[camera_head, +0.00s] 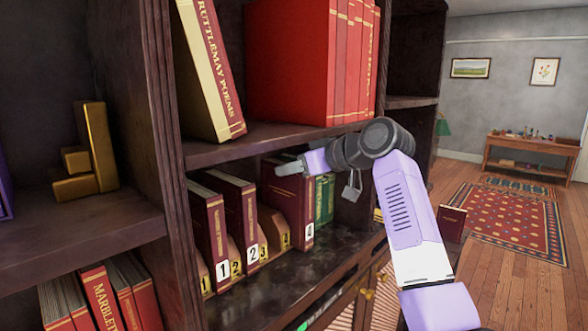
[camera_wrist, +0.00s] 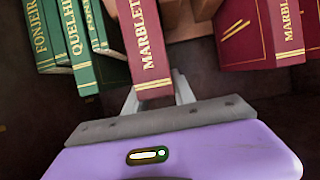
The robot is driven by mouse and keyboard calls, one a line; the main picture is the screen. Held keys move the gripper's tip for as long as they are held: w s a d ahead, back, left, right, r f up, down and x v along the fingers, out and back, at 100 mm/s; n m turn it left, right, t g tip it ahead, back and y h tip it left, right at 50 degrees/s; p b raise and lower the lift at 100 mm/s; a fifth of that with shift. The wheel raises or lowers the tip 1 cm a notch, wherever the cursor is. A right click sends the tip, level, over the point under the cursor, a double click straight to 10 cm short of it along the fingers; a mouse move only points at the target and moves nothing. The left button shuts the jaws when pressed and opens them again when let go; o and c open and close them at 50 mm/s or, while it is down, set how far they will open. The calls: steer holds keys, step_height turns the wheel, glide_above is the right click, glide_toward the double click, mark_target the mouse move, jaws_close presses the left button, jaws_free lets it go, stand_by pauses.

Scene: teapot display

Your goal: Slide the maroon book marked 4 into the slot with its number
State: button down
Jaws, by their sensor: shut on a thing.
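The maroon book marked 4 (camera_head: 309,215) stands upright on the middle shelf in the head view, its number low on the spine. It is just right of the wooden divider labelled 4 (camera_head: 285,238) and left of the green books. My gripper (camera_head: 283,169) is at the upper part of this book in the head view. In the wrist view, my gripper (camera_wrist: 157,95) has one finger on each side of a maroon book (camera_wrist: 152,45) and is shut on it. The number on that book is outside the wrist view. How deep the book sits is hard to tell.
Maroon books marked 1 (camera_head: 220,235) and 2 (camera_head: 250,220) stand to the left beside their labelled dividers. The gap by divider 3 (camera_head: 266,242) looks empty. Green books (camera_head: 324,200) stand close on the right. The shelf above (camera_head: 260,142) runs close over my gripper.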

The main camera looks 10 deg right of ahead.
steer(key=shift+w+a+r, duration=0.2)
steer(key=shift+w+a, duration=0.6)
steer(key=shift+w, duration=0.25)
steer(key=c, duration=1)
jaws_free()
